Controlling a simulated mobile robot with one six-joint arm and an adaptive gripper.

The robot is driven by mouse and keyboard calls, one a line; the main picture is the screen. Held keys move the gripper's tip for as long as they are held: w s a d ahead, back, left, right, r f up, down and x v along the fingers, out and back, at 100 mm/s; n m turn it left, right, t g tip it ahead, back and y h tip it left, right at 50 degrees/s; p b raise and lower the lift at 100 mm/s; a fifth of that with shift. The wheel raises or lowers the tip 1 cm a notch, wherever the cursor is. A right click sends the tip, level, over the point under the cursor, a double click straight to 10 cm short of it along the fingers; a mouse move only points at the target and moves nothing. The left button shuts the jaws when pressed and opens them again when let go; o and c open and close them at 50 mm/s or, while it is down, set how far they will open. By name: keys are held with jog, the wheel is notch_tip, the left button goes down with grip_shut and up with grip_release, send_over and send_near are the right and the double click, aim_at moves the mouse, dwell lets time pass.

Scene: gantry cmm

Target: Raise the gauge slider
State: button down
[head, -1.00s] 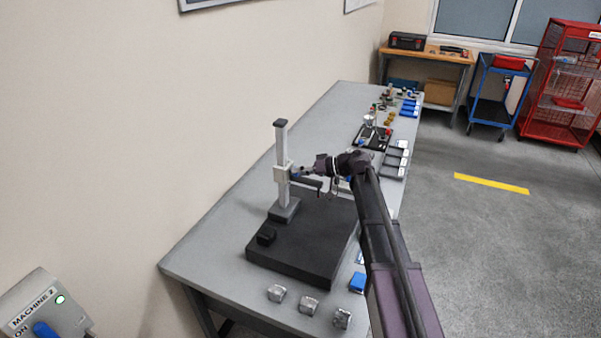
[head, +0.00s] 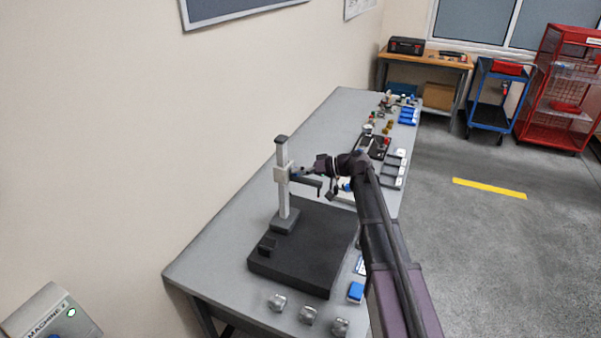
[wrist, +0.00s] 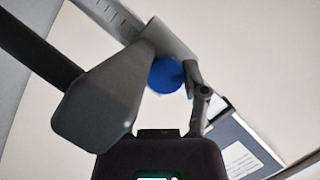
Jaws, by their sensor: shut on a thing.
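The gauge is a pale upright column (head: 284,202) on a black plate (head: 303,255). Its light slider (head: 281,174) sits in the upper half of the column, with a dark arm (head: 310,182) reaching right. My gripper (head: 299,171) comes from the right at slider height and is shut on the slider's blue knob (wrist: 165,76). In the wrist view the slider (wrist: 172,40) is just behind the knob. One finger shows right of the knob; the other is hidden behind the large grey part at left.
Several metal pieces (head: 308,314) and a blue block (head: 356,291) lie along the bench's near edge. More tools crowd the far bench (head: 335,115). The wall stands close on the left.

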jog(key=shift+c, duration=1.5)
grip_release()
jog(key=shift+s+a, duration=0.25)
jog(key=shift+s, duration=0.05)
jog(key=shift+a, duration=0.1)
jog(key=shift+w+d+f, duration=0.1)
jog(key=shift+d, duration=0.1)
